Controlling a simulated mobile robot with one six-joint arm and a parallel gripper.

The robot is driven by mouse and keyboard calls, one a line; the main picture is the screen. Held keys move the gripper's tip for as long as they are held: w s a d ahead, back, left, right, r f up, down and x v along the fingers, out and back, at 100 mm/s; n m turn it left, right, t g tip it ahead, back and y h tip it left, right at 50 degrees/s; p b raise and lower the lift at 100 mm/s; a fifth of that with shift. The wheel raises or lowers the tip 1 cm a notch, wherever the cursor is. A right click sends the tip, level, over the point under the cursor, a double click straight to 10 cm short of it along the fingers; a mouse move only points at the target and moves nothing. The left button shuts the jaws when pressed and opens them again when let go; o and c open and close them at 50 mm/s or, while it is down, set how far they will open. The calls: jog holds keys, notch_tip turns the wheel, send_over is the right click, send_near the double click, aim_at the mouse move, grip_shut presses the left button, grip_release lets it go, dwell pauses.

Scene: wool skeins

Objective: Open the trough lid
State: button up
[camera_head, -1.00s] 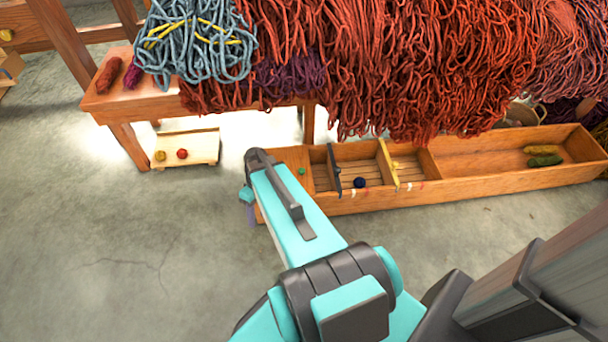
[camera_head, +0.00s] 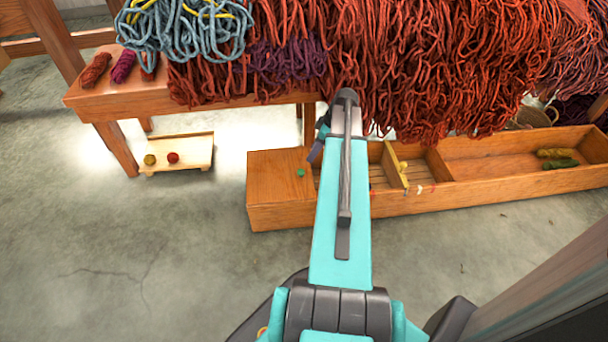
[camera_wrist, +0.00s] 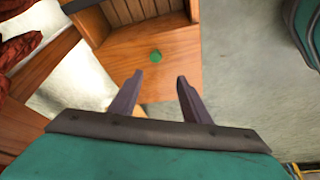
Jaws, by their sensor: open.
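The wooden trough (camera_head: 500,196) is long and stands on the floor under the hanging wool. Its lid (camera_head: 274,184) is a flat wooden panel covering the left end, with a small green knob (camera_head: 300,173) on top. In the wrist view the lid (camera_wrist: 180,88) and the green knob (camera_wrist: 156,55) lie beyond my gripper (camera_wrist: 154,82). Its two dark fingers are apart and empty, and the knob is beyond their tips, untouched. In the head view my arm hides most of the gripper and part of the trough.
Inside the trough are a yellow-marked divider (camera_head: 395,166) and green and yellow skeins (camera_head: 560,163) at the right. Red wool (camera_head: 430,70) hangs low over the trough. A small tray (camera_head: 180,166) with two balls stands left. The floor in front is clear.

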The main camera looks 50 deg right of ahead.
aim_at(302, 171)
jog(key=shift+s+d+r, duration=0.2)
jog(key=shift+d+r, duration=0.05)
jog(key=shift+d, duration=0.4)
jog(key=shift+f, duration=0.15)
jog(key=b+x, duration=0.5)
jog(key=x, duration=0.8)
jog(key=shift+w+f, duration=0.25)
grip_shut()
jog(key=shift+d, duration=0.25)
jog(key=shift+a, duration=0.15)
jog(key=shift+s+r, duration=0.1)
jog(key=shift+r, duration=0.1)
